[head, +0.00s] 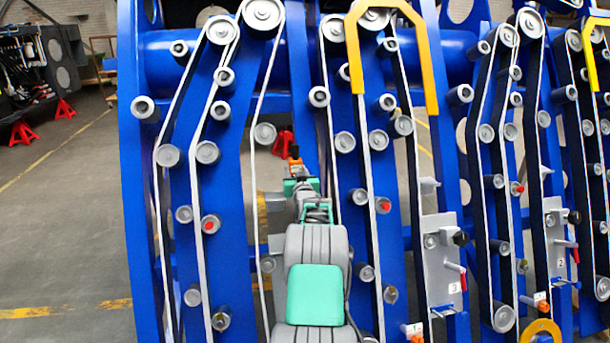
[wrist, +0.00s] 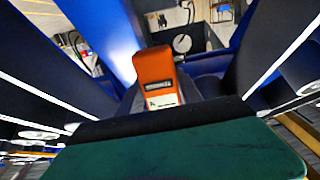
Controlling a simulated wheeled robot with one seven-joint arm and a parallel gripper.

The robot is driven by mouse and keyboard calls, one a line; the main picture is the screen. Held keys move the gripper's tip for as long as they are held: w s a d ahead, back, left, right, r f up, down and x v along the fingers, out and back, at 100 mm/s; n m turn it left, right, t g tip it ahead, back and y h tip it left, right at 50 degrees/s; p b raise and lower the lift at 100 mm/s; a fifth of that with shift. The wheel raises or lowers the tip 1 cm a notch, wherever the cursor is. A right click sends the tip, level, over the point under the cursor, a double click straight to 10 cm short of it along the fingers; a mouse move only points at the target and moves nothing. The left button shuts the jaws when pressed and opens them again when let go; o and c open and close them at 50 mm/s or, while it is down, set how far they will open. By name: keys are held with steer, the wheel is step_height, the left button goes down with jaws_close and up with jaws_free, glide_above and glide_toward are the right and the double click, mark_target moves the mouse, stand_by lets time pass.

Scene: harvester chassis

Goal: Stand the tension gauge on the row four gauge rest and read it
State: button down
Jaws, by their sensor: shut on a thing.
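The tension gauge, an orange block (wrist: 154,68) with a pale face and a small dark display, stands out beyond the dark and green gripper body in the wrist view. Its reading is too small to make out. My gripper (head: 296,172) is shut on it; in the head view the gauge is a small orange shape (head: 295,152) at the arm's tip, in front of the blue frame. The row four gauge rest cannot be made out. My arm covers most of that row's lower part, with only grey bits (head: 274,201) showing beside it.
A grey plate marked 3 (head: 436,238) and one marked 2 (head: 555,219) carry knobs and red-tipped levers. Small orange and white pieces (head: 411,330) sit low nearby. Rollers, pale belts and a yellow guard (head: 425,60) crowd the blue chassis. Open floor (head: 60,220) lies left.

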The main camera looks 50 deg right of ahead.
steer(key=w+a+b, duration=0.1)
steer(key=w+a, duration=0.1)
steer(key=w+a+b, duration=0.1)
steer(key=w+a, duration=0.1)
steer(key=a, duration=0.1)
steer(key=shift+w+a, duration=0.3)
steer(key=shift+w, duration=0.05)
step_height(320, 180, down, 3)
steer(key=b, duration=0.3)
steer(key=shift+w+a, duration=0.1)
steer(key=shift+f+b, duration=0.3)
steer(key=shift+b, duration=0.25)
steer(key=shift+f+b, duration=0.35)
steer(key=shift+b, duration=0.15)
steer(key=c, duration=1.1)
jaws_free()
steer(key=o, duration=0.4)
steer(key=shift+f, duration=0.2)
steer(key=v, duration=0.8)
steer(key=shift+r, duration=0.15)
